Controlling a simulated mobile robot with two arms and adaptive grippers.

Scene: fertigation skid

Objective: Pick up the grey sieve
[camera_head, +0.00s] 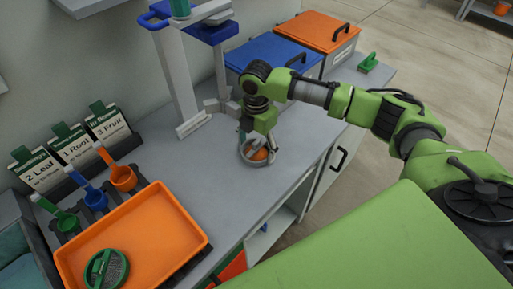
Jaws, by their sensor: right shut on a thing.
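The grey sieve (250,161) is a small round ring on the grey bench, with something orange showing inside it. My right gripper (259,147) comes down over it from above, its fingers shut on the sieve. The fingers hide part of the rim. I cannot tell whether the sieve still touches the bench. My left gripper is not in view.
An orange tray (180,215) at lower left holds a green-rimmed sieve (105,269). Green, blue and orange scoops stand behind it, before label cards (104,124). A white post stand (176,85) and blue and orange lidded bins (318,30) lie beyond. Bench space between is clear.

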